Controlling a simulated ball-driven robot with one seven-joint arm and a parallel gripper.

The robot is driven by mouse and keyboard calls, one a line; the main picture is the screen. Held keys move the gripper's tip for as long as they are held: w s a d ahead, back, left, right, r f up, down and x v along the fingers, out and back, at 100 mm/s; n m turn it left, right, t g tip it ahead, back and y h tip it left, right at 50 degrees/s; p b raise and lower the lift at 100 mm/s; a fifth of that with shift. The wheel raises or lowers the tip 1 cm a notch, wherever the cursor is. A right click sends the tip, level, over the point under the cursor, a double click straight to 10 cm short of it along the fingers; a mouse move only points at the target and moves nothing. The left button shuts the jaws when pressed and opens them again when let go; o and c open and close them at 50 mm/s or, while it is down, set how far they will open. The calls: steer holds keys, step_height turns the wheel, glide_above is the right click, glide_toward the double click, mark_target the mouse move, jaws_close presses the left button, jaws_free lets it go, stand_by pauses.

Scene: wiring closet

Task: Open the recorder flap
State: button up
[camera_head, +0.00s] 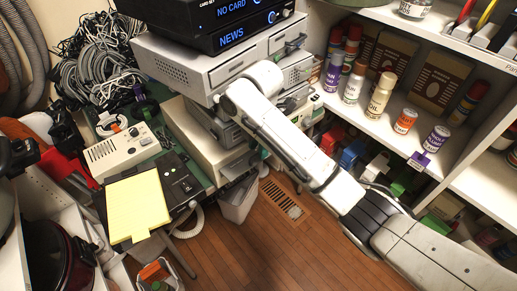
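A stack of electronics stands at the top centre. Two black units lie on top, with blue displays reading "NO CARD" and "NEWS" (232,37). Below them are pale grey units with slots and vents (213,72). I cannot tell for sure which one is the recorder, nor whether a flap on it is open. A beige box with a speaker grille (118,152) stands at left. My white arm reaches from the lower right to the stack and covers part of the grey units' fronts. My gripper cannot be made out beyond the arm's rounded end.
A yellow notepad (138,207) lies on a black device (180,183) at left. Tangled cables (95,60) fill the upper left. Shelves at right hold spray cans and tins (405,121). A grey bin (238,200) stands on the wooden floor (285,250), which is mostly clear.

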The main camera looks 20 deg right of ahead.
steer(key=shift+f, duration=0.4)
jaws_close()
